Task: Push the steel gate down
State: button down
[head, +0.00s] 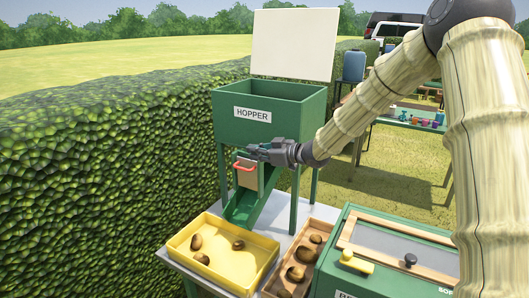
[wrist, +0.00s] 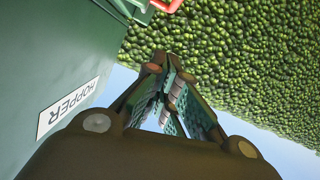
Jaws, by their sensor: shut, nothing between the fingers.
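The steel gate (head: 249,179) is a small plate with a red handle (head: 243,166), standing upright across the green chute under the green hopper (head: 268,126). My gripper (head: 252,150) is shut and empty, just above the gate's top and in front of the hopper's lower part. In the wrist view the shut fingers of my gripper (wrist: 167,72) point toward the hedge, and part of the red handle (wrist: 168,5) shows at the top edge. I cannot tell whether the fingertips touch the gate.
A yellow tray (head: 262,270) with several brown potatoes sits below the chute on a table. A wooden tray (head: 328,213) with more potatoes and a green box (head: 330,266) stand to the right. A hedge (head: 95,175) runs along the left.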

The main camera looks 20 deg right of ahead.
aim_at(246, 185)
jog(key=w+f+p, duration=0.1)
jog(key=w+a+f, duration=0.1)
jog(key=w+f, duration=0.1)
jog(key=w+a+f+p, duration=0.1)
jog(key=shift+w+a+f+p, duration=0.15)
jog(key=shift+w+f+p, duration=0.05)
jog(key=shift+w+p, duration=0.1)
jog(key=shift+a+f, duration=0.1)
jog(key=shift+f, duration=0.3)
jog(key=shift+f, duration=0.15)
notch_tip(246, 185, down, 10)
jog(key=b, duration=0.5)
